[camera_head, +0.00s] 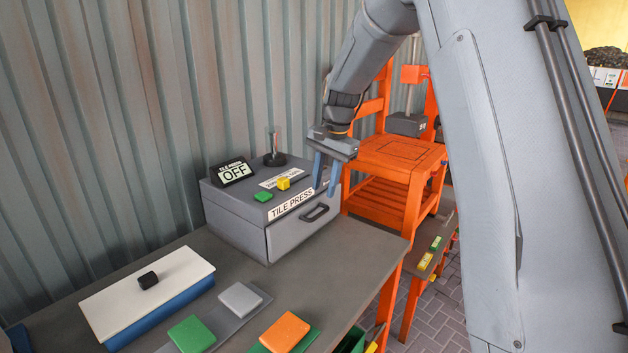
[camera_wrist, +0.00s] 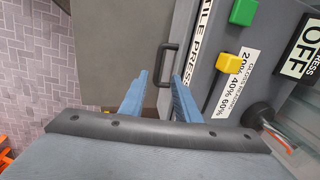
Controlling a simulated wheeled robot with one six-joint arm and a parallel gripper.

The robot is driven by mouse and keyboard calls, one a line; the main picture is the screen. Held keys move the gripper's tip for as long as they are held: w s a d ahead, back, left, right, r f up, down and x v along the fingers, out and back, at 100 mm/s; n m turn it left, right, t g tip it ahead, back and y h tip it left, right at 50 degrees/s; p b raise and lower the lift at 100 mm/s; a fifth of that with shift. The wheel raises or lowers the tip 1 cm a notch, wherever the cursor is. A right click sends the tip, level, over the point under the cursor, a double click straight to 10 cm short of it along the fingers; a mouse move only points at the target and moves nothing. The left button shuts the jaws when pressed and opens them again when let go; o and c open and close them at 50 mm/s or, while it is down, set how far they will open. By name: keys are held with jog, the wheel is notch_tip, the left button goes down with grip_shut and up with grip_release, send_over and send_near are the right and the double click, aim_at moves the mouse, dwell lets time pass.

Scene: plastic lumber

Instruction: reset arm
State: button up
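My gripper (camera_head: 325,186) hangs with its blue fingers pointing down, just above and beside the front right of the grey tile press (camera_head: 236,222). In the wrist view the two fingers (camera_wrist: 160,88) are apart with nothing between them. The dark drawer handle (camera_head: 315,213) is on the press front. It shows beyond the gap between the fingers in the wrist view (camera_wrist: 166,62). The drawer front looks flush with the press. My arm comes in from the upper right.
The press carries an OFF sign (camera_head: 235,172), a green button (camera_head: 263,197) and a yellow button (camera_head: 283,183). Colored tiles (camera_head: 285,332) and a white-topped block (camera_head: 140,299) lie on the table (camera_head: 350,250). An orange rack (camera_head: 402,170) stands behind the gripper; the corrugated wall is at left.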

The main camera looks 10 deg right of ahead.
jog(key=s+f+n, duration=0.2)
jog(key=s+n, duration=0.1)
jog(key=s, duration=0.7)
jog(key=s+f+n+h, duration=0.1)
jog(key=s+f+n, duration=0.2)
jog(key=s, duration=0.8)
jog(key=s+f+n, duration=0.3)
jog(key=s, duration=0.7)
jog(key=shift+s+d+f+n, duration=0.15)
jog(key=shift+d+n, duration=0.25)
